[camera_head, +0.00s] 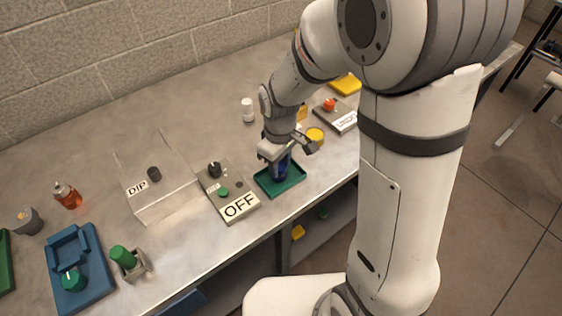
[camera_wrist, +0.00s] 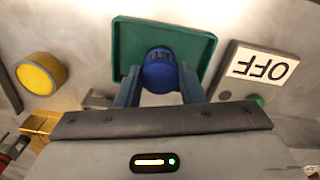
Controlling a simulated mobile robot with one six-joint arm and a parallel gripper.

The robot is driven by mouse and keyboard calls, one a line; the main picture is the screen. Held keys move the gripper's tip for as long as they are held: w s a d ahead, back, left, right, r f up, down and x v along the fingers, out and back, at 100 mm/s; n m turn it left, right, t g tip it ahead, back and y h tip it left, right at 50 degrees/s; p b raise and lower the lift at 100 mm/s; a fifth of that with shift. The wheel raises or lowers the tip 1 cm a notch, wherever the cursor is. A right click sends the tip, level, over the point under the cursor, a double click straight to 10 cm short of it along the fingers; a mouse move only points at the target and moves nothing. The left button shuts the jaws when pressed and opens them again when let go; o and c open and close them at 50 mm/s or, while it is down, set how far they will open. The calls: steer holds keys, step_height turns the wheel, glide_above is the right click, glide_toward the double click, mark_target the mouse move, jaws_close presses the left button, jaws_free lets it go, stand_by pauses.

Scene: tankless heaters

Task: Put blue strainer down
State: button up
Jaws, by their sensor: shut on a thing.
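The blue strainer (camera_head: 279,167) is a small dark blue cylinder over the green tray (camera_head: 291,186). It also shows in the wrist view (camera_wrist: 160,71), between the two fingers. My gripper (camera_head: 276,158) is shut on the strainer, and its fingers (camera_wrist: 160,88) lie along both sides of it. The green tray shows behind the strainer in the wrist view (camera_wrist: 125,45). I cannot tell whether the strainer's base touches the tray floor. My gripper hides the strainer's upper part in the head view.
The OFF panel (camera_head: 240,206) with a green button stands close left of the tray. A yellow round piece (camera_head: 316,134) and a panel with a red knob (camera_head: 340,116) lie to the right. A white bottle (camera_head: 248,110) stands behind. The bench's front edge is close to the tray.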

mark_target(281, 166)
steer(key=shift+f, duration=0.1)
steer(key=o, duration=1.1)
step_height(281, 166, up, 12)
steer(key=s+d+m+t, duration=0.1)
steer(key=s+d+m, duration=0.2)
steer(key=s+d, duration=0.1)
steer(key=s+d+r+m+t, duration=0.1)
steer(key=s+d+m, duration=0.2)
steer(key=s+d, duration=0.1)
steer(key=s+d+r+m+t, duration=0.1)
steer(key=s+d+m, duration=0.3)
steer(key=shift+s+d+r+b, duration=0.15)
steer(key=shift+s+d+b, duration=0.05)
steer(key=shift+d+b, duration=0.15)
